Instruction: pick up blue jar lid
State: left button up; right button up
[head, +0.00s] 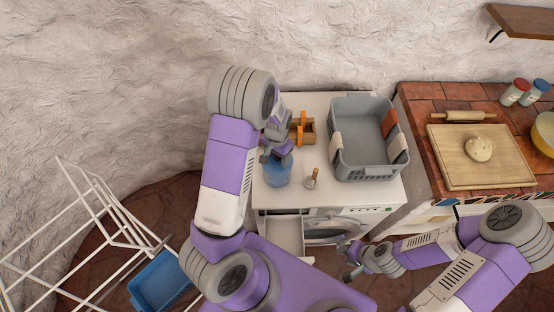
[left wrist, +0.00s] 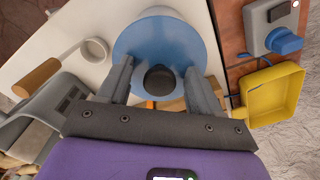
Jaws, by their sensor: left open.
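The blue jar (head: 277,173) stands on the white top of the washing machine, near its left edge. Its round blue lid (left wrist: 140,42) with a dark knob (left wrist: 160,79) fills the middle of the left wrist view. My left gripper (head: 276,152) is just above the jar. In the left wrist view its two fingers (left wrist: 160,85) are apart, one on each side of the knob, with nothing clamped. Whether they touch the lid I cannot tell. My right gripper (head: 352,262) is low in front of the washing machine, away from the jar; its jaw gap is too small to judge.
A grey basket (head: 344,158) with cloths stands right of the jar. A wooden-handled item (head: 311,179) lies closer, and a wooden box (head: 302,131) is behind. An open drawer (head: 287,232) juts out below. A white drying rack (head: 88,215) stands at left.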

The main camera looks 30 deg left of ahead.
pick_arm(q)
jog(key=c, duration=1.2)
jog(key=shift+w, duration=0.1)
jog(key=shift+r, duration=0.1)
